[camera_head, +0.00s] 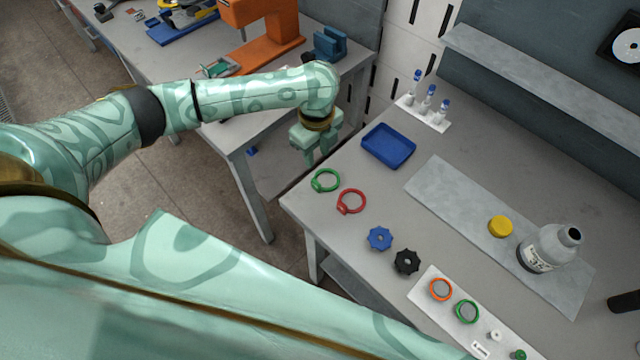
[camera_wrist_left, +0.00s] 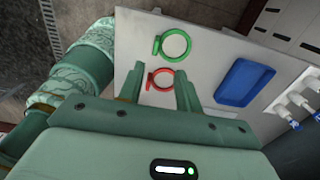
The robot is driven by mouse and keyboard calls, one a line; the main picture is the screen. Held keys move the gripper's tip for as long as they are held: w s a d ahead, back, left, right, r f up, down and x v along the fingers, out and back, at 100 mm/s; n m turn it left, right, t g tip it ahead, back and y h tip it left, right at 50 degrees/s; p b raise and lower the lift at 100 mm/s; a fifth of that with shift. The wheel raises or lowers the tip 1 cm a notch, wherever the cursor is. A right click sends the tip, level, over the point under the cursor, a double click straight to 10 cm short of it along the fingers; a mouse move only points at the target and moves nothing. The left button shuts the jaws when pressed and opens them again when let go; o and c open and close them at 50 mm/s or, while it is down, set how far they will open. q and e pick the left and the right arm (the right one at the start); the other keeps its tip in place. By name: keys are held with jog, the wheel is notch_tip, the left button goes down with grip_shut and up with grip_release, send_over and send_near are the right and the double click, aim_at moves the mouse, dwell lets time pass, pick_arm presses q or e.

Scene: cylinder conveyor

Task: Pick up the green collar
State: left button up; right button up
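The green collar (camera_head: 317,185) is an open ring with a small tab, lying flat at the table's left corner. It also shows in the left wrist view (camera_wrist_left: 163,46), beyond the fingertips. A red collar (camera_head: 342,209) lies beside it; in the left wrist view the red collar (camera_wrist_left: 151,81) appears between the fingers. My left gripper (camera_head: 317,157) hangs fingers down, just behind the green collar in the head view and apart from it. Its fingers (camera_wrist_left: 157,72) are spread with nothing held. My right gripper is not in view.
A blue tray (camera_head: 388,146) and a rack of blue-capped tubes (camera_head: 428,107) stand behind. A blue knob (camera_head: 379,238), a black knob (camera_head: 406,262) and a white strip with orange and green rings (camera_head: 430,292) lie nearer. A grey bottle (camera_head: 548,248) stands at right.

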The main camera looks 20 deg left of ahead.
pick_arm(q)
jog(key=b, duration=0.1)
send_over(316, 181)
notch_tip(316, 181, down, 5)
notch_tip(316, 181, down, 5)
jog(key=shift+s+f+b, duration=0.1)
jog(key=shift+f+b, duration=0.05)
jog(key=shift+b, duration=0.6)
jog(key=shift+f, duration=0.35)
grip_shut()
